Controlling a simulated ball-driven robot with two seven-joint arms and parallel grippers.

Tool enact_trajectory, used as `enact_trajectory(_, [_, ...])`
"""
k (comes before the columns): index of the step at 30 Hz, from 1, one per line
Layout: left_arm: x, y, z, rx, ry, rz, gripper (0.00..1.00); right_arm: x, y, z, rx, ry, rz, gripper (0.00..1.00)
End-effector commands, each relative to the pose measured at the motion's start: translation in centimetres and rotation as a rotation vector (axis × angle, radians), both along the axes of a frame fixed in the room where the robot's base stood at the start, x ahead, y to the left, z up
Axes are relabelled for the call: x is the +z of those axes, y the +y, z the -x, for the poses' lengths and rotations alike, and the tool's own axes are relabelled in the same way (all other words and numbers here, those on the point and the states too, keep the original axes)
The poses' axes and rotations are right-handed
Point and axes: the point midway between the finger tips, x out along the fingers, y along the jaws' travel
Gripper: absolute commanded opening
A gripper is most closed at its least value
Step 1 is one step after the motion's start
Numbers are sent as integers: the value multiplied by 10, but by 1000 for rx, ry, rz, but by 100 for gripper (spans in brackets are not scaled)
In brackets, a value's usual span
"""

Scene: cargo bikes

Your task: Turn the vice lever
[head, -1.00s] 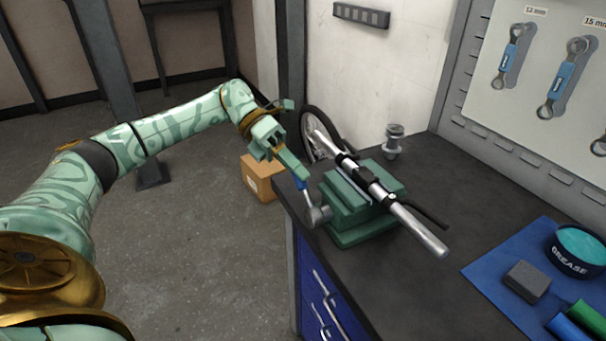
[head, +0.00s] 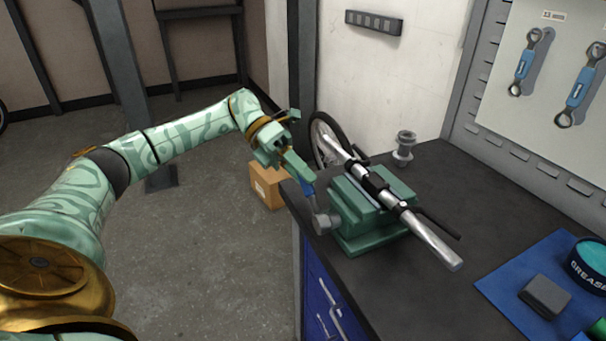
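The green vice (head: 358,228) stands at the left corner of the dark workbench. It clamps a silver and black tube (head: 432,240), which lies slanted across its top. The vice lever (head: 308,189) is on the vice's left side. It has a blue grip and a short metal shaft that slants up and left from a round grey hub (head: 325,222). My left gripper (head: 304,179) comes in from the upper left, and its green fingers look closed around the lever's blue grip. The fingers hide part of the grip. My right gripper is not in view.
A blue mat (head: 500,288) with a grease tub (head: 588,262) and a dark grey block (head: 545,296) lies at the right of the bench. A metal part (head: 404,148) stands behind the vice. A cardboard box (head: 268,186) sits on the floor beyond the bench.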

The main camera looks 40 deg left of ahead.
Motion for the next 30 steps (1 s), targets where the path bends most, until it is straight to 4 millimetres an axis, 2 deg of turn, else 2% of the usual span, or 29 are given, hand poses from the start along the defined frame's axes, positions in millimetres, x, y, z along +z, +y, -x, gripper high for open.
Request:
enact_trajectory(5, [1, 2, 0, 0, -1, -1, 41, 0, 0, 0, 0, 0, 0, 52])
enact_trajectory(8, [5, 10, 0, 0, -1, -2, 41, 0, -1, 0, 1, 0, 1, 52])
enact_trajectory(11, [14, 27, 0, 4, -3, -1, 41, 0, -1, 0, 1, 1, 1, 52])
enact_trajectory(21, [53, 111, 2, 3, -3, -2, 41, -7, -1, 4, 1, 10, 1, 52])
enact_trajectory(24, [62, 127, 3, 5, -1, -1, 41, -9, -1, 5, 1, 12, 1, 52])
enact_trajectory(30, [68, 142, 5, -2, 3, -2, 41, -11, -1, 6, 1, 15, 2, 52])
